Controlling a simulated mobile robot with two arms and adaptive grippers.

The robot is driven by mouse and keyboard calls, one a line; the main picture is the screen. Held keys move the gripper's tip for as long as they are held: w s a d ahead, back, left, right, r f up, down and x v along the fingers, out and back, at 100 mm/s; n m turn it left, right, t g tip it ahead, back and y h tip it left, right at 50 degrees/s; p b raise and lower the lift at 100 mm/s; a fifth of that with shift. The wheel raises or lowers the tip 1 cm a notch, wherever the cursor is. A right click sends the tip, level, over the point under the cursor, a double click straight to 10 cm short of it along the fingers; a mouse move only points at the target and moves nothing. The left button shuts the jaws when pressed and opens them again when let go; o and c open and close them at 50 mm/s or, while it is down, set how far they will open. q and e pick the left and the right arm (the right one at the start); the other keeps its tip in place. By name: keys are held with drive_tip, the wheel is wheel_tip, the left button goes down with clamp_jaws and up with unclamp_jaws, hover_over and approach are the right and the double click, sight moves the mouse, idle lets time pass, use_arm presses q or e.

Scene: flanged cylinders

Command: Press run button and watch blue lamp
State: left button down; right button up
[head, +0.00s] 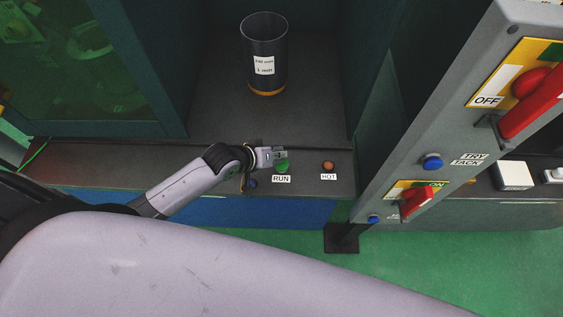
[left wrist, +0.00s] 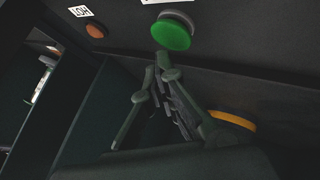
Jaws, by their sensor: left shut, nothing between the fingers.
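The green run button (head: 282,168) sits on the grey ledge above a RUN label (head: 281,179). It shows large and round in the left wrist view (left wrist: 171,35). My left gripper (head: 280,154) is shut and empty, right beside the button. In the left wrist view its fingertips (left wrist: 164,64) point at the button's near edge; I cannot tell if they touch it. A small dark blue lamp (head: 251,184) is on the ledge, left of the RUN label and close to my wrist. I cannot tell if it is lit. My right gripper is not in view.
An orange HOT lamp (head: 328,166) is right of the button. A dark cylinder (head: 265,50) with an orange base stands in the recess behind. A grey post (head: 450,120) with red handles and a blue TRY TACK button (head: 431,162) rises at the right.

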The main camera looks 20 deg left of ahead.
use_arm(q)
drive_tip(key=shift+f, duration=0.1)
drive_tip(key=shift+f, duration=0.35)
drive_tip(key=shift+f, duration=0.5)
idle(0.9)
drive_tip(key=shift+r, duration=0.1)
drive_tip(key=shift+r+p, duration=0.85)
drive_tip(key=shift+p, duration=0.15)
wheel_tip(320, 180, up, 5)
drive_tip(key=p, duration=0.5)
drive_tip(key=shift+p, duration=0.35)
